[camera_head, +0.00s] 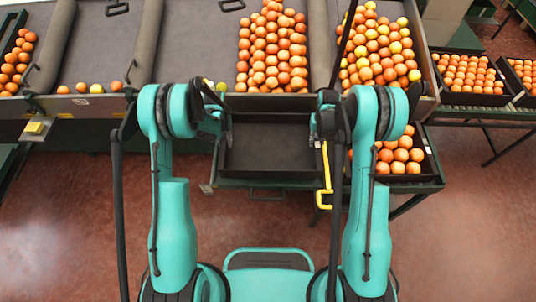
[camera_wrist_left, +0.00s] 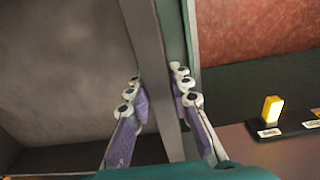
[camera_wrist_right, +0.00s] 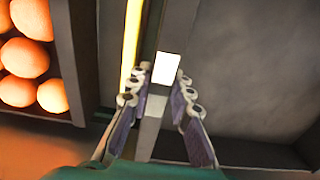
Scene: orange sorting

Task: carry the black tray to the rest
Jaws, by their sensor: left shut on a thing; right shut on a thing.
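The empty black tray (camera_head: 268,148) sits between my two grippers in the head view, below the sorting table's front edge. My left gripper (camera_head: 226,135) is at the tray's left side. In the left wrist view its purple-padded fingers (camera_wrist_left: 158,105) are shut on the tray's wall (camera_wrist_left: 160,60). My right gripper (camera_head: 318,135) is at the tray's right side. In the right wrist view its fingers (camera_wrist_right: 160,105) are shut on the tray's wall (camera_wrist_right: 172,40), where a white label shows. My arms hide parts of the tray's sides.
A tray of oranges (camera_head: 405,168) stands just right of the black tray. A yellow bracket (camera_head: 325,185) hangs between them. Sloped bins of oranges (camera_head: 272,50) lie behind. More filled crates (camera_head: 470,75) stand at the far right. Red floor (camera_head: 80,210) is open at the front left.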

